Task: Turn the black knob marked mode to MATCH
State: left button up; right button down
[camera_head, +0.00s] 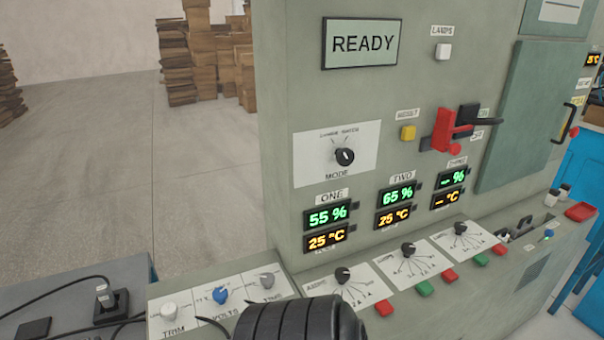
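The black mode knob (344,157) sits on a white plate (309,166) marked MODE, on the upright grey-green panel face. Small labels run along the plate above the knob, too small to read surely. I cannot tell for certain which label the knob points to. No gripper fingers can be made out in the head view. A black ribbed rounded body (300,322) shows at the bottom edge, below and apart from the knob. I cannot tell whether it is part of my arm.
A READY display (362,43) is above the knob. A yellow button (408,133) and red lever (445,131) are to the right. Lit readouts (328,215) are below. The sloped ledge carries several knobs, including a blue one (220,295). Space before the mode knob looks clear.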

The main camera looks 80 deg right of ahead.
aim_at(345, 157)
jog(key=z, duration=3.3)
